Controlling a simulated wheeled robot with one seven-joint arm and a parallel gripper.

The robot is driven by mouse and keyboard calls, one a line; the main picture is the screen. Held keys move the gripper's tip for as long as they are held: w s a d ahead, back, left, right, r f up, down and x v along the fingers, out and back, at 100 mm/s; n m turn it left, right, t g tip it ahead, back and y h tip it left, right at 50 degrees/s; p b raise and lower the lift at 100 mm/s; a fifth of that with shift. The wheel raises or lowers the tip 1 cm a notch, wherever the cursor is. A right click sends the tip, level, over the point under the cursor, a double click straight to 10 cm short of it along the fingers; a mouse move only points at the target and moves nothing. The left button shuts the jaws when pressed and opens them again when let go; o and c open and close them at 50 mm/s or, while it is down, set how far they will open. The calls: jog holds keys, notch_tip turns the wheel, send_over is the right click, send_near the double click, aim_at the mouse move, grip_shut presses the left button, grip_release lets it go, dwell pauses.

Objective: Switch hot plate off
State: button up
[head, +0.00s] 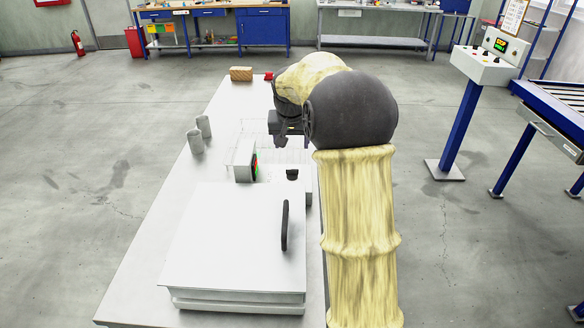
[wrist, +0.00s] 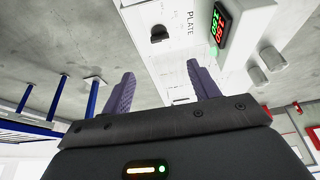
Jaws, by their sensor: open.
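The hot plate's white panel (wrist: 176,15) carries a black knob (wrist: 158,33) beside the printed word "PLATE" in the wrist view. The same black knob (head: 292,174) shows in the head view, just right of a display box (head: 243,163). In the wrist view the display (wrist: 220,24) has red and green digits, too slanted to read surely. My gripper (wrist: 161,84) is open and empty, its two purple fingers apart. In the head view my gripper (head: 281,141) hangs beyond the knob, apart from it. The knob's exact setting cannot be told.
A white lidded box (head: 225,235) with a black handle (head: 285,225) stands on the near part of the bench (head: 140,285). Grey cylinders (head: 196,141) stand at left. A wire rack (head: 268,137) lies under my gripper. A brown block (head: 241,74) sits at the far end.

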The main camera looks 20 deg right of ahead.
aim_at(292, 170)
jog(key=x, duration=1.4)
jog(key=shift+f+p, duration=0.25)
jog(key=shift+p, duration=0.1)
jog(key=c, duration=1)
